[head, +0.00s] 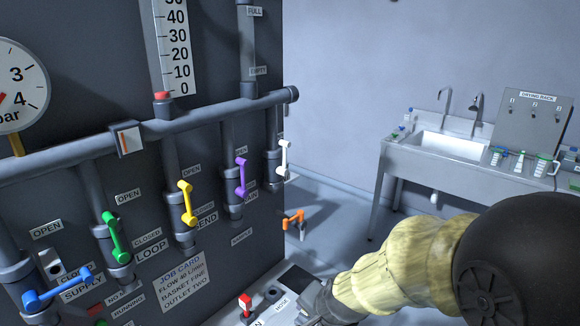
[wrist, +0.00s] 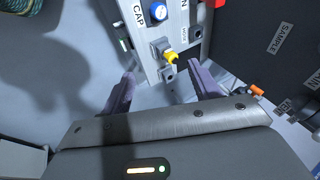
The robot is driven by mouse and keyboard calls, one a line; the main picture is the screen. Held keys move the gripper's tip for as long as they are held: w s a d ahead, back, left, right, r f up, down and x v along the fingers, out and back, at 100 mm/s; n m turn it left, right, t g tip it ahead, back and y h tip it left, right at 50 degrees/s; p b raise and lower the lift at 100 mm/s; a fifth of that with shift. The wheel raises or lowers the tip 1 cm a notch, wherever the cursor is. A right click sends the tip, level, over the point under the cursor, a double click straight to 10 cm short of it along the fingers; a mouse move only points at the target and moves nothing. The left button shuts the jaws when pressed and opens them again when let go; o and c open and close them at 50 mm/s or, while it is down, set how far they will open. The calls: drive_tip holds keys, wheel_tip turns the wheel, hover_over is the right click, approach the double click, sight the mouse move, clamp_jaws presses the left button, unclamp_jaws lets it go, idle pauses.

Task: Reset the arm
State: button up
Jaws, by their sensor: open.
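My gripper (wrist: 164,86) is open and empty in the wrist view, its two purple-grey fingers apart. Between and beyond them is a small grey panel (wrist: 184,22) with a blue knob (wrist: 158,12) and a yellow fitting (wrist: 171,56). The fingers appear apart from the panel. In the head view my arm reaches in from the lower right, with its front end low beside a light panel (head: 290,284) with a red switch (head: 245,302). The fingertips are not clear there.
A dark pipe wall (head: 230,215) with coloured valve handles, including green (head: 116,238), yellow (head: 187,203) and purple (head: 241,177), stands at the left. An orange handle (head: 293,220) juts out near its corner. A sink counter (head: 400,150) is at the back right. Open floor lies between.

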drive_tip(key=s+d+n+g+h, duration=0.2)
drive_tip(key=s+d+n, duration=0.5)
drive_tip(key=d, duration=0.3)
drive_tip(key=shift+f+n+g, duration=0.3)
drive_tip(key=shift+f+n, duration=0.1)
drive_tip(key=shift+n, duration=0.2)
drive_tip(key=shift+a, duration=0.1)
